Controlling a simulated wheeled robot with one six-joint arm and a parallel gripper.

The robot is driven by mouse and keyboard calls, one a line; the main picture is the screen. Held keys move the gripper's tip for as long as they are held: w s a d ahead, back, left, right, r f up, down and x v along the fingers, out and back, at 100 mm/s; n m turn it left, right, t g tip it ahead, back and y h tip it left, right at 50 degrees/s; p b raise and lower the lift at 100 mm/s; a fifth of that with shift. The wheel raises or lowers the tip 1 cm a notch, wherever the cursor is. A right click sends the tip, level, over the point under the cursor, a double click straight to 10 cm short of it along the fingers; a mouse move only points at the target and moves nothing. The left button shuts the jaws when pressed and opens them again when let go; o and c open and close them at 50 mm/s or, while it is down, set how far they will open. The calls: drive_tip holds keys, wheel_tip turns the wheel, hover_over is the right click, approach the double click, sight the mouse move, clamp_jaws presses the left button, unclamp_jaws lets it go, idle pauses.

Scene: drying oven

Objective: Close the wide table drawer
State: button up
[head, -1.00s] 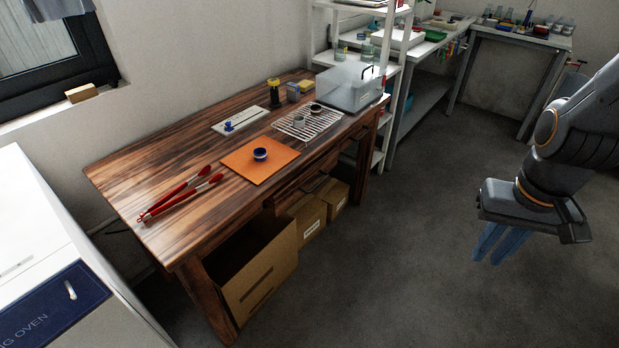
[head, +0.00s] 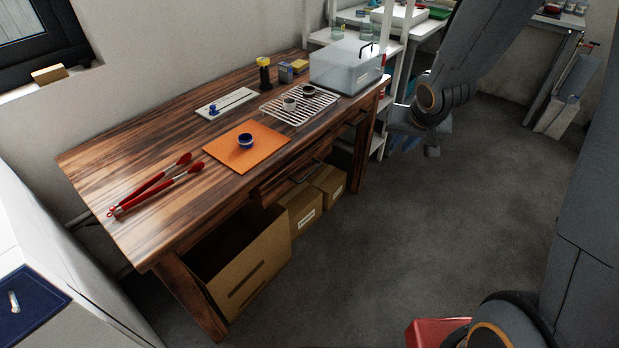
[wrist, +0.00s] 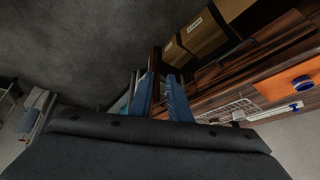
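The wide drawer (head: 287,182) is in the front of the brown wooden table (head: 165,135), below the orange mat. Its front appears to stand out a little from the table edge, with a dark bar handle; how far is hard to tell. In the wrist view the table front shows upside down, with the drawer front (wrist: 222,72) at right, partly in shadow. My gripper (head: 403,142) is off the table's right end, apart from the drawer, partly hidden by its own body. In the wrist view its two blue fingers (wrist: 160,98) are apart with nothing held between them.
Cardboard boxes (head: 245,275) stand under the table. On top are red tongs (head: 155,188), an orange mat (head: 225,152), a wire rack (head: 290,110) and a clear bin (head: 345,75). The floor in front is free.

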drive_tip(key=w+a+f+t+y+b, duration=0.25)
drive_tip(key=w+f, duration=0.35)
drive_tip(key=w, duration=0.4)
drive_tip(key=m+g+y+b, duration=0.2)
drive_tip(key=g+y+b, duration=0.35)
drive_tip(key=y, duration=0.75)
approach(311, 172)
drive_tip(key=a+f+t+b, duration=0.1)
drive_tip(key=a+b, duration=0.1)
drive_tip(key=a, duration=0.1)
drive_tip(key=x, duration=0.7)
drive_tip(key=shift+w+f+p, duration=0.15)
drive_tip(key=shift+p, duration=0.25)
drive_tip(key=shift+c, duration=0.3)
clamp_jaws()
